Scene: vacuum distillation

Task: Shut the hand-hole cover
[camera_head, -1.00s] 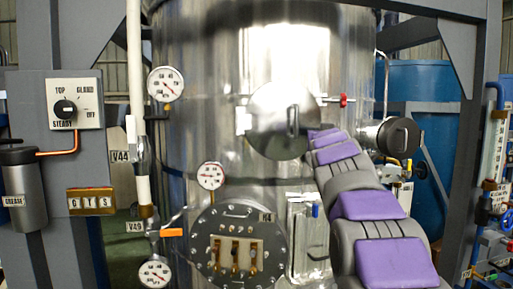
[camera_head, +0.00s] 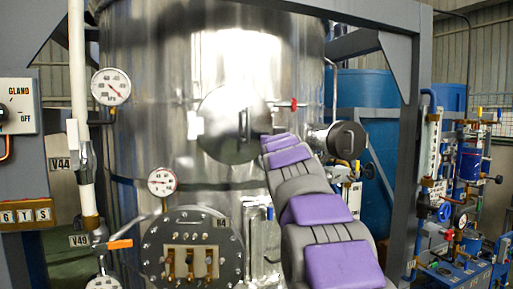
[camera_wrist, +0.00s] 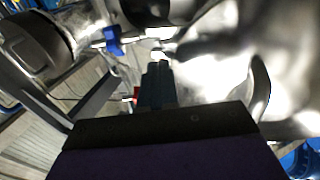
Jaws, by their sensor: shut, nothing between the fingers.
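The hand-hole cover (camera_head: 222,130) is a round, shiny metal disc with a vertical bar handle on the front of the steel vessel. A white hinge block (camera_head: 195,125) sits at its left edge. A red-handled fitting (camera_head: 293,104) is up and right of it. In the head view the cover lies nearly face-on; I cannot tell whether it is flush or slightly ajar. My arm's end is by the cover's lower right edge, with the fingertips hidden there. In the wrist view my gripper (camera_wrist: 157,85) is shut and empty, close to bright metal; contact is unclear.
A black-faced round fitting (camera_head: 347,140) juts out right of my arm. A bolted flange (camera_head: 190,255), a small gauge (camera_head: 162,181) and an orange-handled valve (camera_head: 119,244) are below and left. A grey frame post (camera_head: 407,150) stands to the right.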

